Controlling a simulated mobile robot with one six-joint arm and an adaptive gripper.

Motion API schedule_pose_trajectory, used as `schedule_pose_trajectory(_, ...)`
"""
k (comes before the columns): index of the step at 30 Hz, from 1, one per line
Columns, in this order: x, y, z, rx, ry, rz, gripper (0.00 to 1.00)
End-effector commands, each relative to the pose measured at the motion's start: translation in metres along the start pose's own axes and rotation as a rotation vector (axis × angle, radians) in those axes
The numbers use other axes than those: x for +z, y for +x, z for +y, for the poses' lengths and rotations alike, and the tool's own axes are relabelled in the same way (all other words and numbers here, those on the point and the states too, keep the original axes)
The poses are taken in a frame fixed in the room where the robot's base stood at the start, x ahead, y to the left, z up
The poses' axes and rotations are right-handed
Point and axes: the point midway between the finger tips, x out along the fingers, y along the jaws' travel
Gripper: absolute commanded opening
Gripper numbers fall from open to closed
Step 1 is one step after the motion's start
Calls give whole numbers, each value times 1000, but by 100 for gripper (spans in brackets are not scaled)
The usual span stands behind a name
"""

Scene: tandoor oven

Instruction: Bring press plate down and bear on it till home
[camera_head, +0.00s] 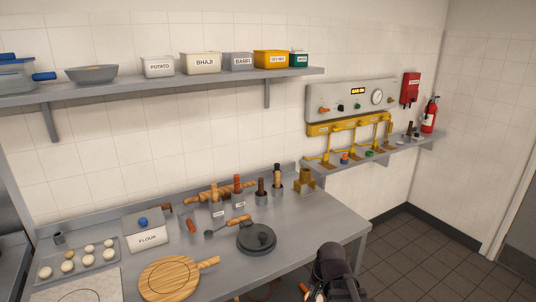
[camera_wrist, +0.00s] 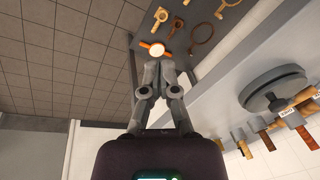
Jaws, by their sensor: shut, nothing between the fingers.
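In the head view, my dark wrist shows at the bottom, right of the plate, and the fingertips are hard to make out.
A wooden board (camera_head: 170,281), a flour box (camera_head: 147,238) and a dough tray (camera_head: 82,270) stand on the worktop (camera_head: 325,225). Upright wooden-handled tools stand behind the plate. An orange-handled round tool (camera_wrist: 157,47) appears near my fingertips. Floor at the right is clear.

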Motion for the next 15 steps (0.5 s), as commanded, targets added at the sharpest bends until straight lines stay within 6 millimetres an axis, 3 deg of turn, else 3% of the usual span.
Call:
schedule_pose_trajectory(7, 20, -4, 33, 124, -308, -82, 0)
schedule_pose_trajectory(15, 28, -7, 47, 171, -445, -131, 0)
